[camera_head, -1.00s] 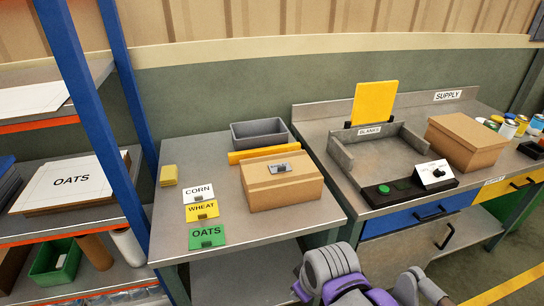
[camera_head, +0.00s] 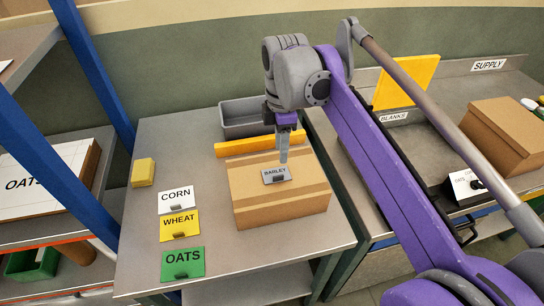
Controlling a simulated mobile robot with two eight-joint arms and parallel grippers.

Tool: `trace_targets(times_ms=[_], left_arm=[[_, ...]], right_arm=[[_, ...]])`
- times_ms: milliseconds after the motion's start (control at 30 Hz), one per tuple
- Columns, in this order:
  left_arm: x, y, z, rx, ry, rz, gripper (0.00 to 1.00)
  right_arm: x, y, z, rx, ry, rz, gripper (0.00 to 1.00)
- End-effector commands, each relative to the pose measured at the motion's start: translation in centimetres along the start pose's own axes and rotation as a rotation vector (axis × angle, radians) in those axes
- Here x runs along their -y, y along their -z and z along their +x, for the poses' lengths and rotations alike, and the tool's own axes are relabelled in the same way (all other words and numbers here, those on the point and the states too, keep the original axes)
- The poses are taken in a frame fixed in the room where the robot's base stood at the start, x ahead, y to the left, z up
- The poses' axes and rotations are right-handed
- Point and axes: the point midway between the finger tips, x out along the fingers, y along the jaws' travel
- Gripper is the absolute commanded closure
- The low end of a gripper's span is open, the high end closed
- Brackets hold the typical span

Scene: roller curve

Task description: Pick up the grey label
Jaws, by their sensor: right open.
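The grey label (camera_head: 277,175) reads BARLEY and lies on top of a cardboard box (camera_head: 280,207) on the left table. A small dark tab shows on its face. My right gripper (camera_head: 284,160) points down just above and behind the label, its fingers seen edge-on. The fingers are open and hold nothing; whether a fingertip touches the label I cannot tell. My left gripper is out of view.
White CORN (camera_head: 176,193), yellow WHEAT (camera_head: 179,219) and green OATS (camera_head: 183,258) labels lie left of the box. A yellow bar (camera_head: 240,147) and a grey bin (camera_head: 238,127) stand behind it. A yellow block (camera_head: 143,172) sits at the left.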

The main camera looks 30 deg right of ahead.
Motion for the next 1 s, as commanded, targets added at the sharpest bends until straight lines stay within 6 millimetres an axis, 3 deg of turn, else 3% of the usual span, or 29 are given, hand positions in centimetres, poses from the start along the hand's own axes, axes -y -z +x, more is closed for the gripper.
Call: trace_targets(times_ms=[167,400,667,1000], left_arm=[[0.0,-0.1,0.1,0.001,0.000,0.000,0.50],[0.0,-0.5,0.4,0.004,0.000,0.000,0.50],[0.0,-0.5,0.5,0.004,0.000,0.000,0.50],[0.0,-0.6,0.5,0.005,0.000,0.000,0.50]], right_arm=[[-0.3,-0.2,0.1,0.001,0.014,-0.039,0.57],[-0.2,-0.2,3.9,0.001,0.015,-0.040,0.57],[-0.2,-0.3,6.0,0.001,0.014,-0.039,0.57],[0.0,-0.5,10.2,0.001,0.013,-0.038,0.57]])
